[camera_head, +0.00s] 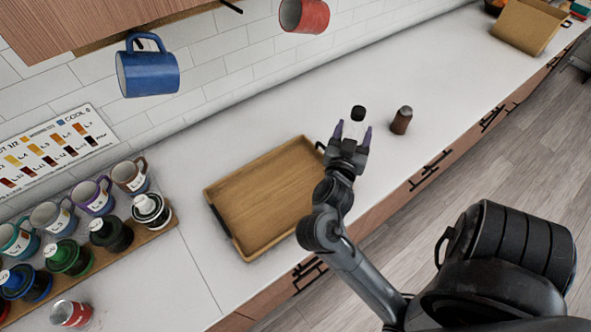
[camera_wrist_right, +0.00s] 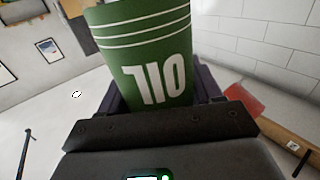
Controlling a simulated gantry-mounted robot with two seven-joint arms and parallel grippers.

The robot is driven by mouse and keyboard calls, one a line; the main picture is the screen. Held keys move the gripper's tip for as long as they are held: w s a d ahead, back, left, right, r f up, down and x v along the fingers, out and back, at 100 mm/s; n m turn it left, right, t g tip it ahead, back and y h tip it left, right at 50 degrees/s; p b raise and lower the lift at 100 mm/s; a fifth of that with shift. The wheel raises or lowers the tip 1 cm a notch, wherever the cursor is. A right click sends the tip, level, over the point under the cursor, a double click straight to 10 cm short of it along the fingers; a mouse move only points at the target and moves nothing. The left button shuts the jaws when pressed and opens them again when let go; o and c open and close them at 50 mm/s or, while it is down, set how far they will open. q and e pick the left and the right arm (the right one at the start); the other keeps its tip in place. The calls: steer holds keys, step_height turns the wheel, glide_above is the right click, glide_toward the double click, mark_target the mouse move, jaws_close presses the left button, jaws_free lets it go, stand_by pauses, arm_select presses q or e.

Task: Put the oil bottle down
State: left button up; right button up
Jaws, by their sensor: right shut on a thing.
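The oil bottle (camera_wrist_right: 150,60) fills the upper middle of the right wrist view. It is green with white stripes and the white letters OIL, which appear upside down there. My right gripper (camera_head: 354,133) is shut on it, with dark purple fingers on both sides. In the head view only the black cap of the oil bottle (camera_head: 358,113) shows clearly between the fingertips; the rest is hidden by the gripper. It is over or on the white counter (camera_head: 420,75), just right of the wooden tray; I cannot tell whether its base touches. My left gripper is not in view.
A brown bottle or shaker (camera_head: 402,120) stands close right of the gripper. The wooden tray (camera_head: 215,192) with dark handles is empty. Several mugs and jars line a wooden rack (camera_head: 168,222) at left. A blue mug (camera_head: 147,70) and a red mug (camera_head: 304,14) hang above.

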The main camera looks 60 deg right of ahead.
steer(key=w+a+f+b, duration=0.2)
steer(key=w+a+f, duration=0.1)
steer(key=w+f, duration=0.7)
steer(key=shift+w+f, duration=0.25)
steer(key=shift+w, duration=0.05)
steer(key=shift+a+f, duration=0.1)
steer(key=o, duration=1)
steer(key=shift+f, duration=0.1)
steer(key=shift+c, duration=0.2)
steer(key=o, duration=0.4)
steer(key=shift+o, duration=0.2)
